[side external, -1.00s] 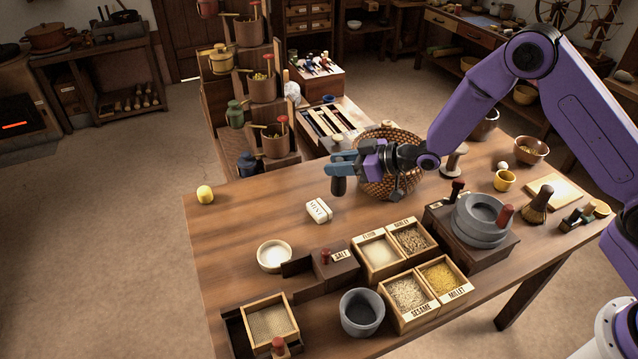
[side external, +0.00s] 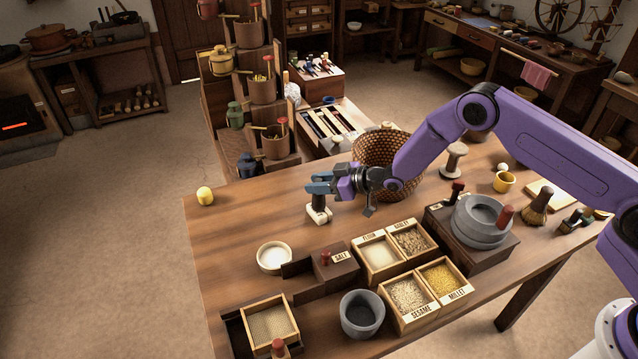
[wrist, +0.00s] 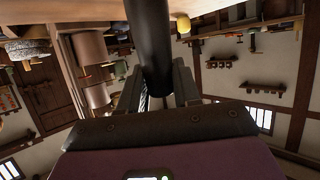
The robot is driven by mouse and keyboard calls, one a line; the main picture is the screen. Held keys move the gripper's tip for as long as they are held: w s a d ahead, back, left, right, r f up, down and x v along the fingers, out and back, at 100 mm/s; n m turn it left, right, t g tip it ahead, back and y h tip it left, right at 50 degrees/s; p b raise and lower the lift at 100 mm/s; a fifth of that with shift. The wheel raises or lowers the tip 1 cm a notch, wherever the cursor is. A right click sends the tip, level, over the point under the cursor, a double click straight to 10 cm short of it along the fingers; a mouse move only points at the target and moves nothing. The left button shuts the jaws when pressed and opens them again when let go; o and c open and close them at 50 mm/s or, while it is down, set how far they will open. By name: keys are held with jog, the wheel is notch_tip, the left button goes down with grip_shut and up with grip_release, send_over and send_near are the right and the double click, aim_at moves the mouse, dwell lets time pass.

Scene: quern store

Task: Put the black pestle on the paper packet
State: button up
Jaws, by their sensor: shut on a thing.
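My gripper (side external: 320,186) is shut on the black pestle (wrist: 150,45), which runs between the two fingers in the wrist view. In the side view the pestle (side external: 319,201) hangs upright below the fingers. Its lower end is at the top of the white paper packet (side external: 316,216), which lies on the table and is partly hidden by the pestle. I cannot tell whether the pestle's lower end touches the packet. The packet cannot be made out in the wrist view.
A woven basket (side external: 375,155) stands behind my gripper. A grey quern (side external: 480,220) is to the right. The table left of the packet is clear, except for a yellow piece (side external: 205,196).

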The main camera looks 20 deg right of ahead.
jog(key=shift+f, duration=0.15)
jog(key=o, duration=1.1)
jog(key=shift+f, duration=0.1)
jog(key=shift+s+d+r, duration=0.1)
jog(key=shift+d+r, duration=0.05)
jog(key=shift+r, duration=0.1)
jog(key=v, duration=1.1)
jog(key=shift+s+d+r, duration=0.15)
jog(key=shift+s+d, duration=0.05)
jog(key=shift+s, duration=0.05)
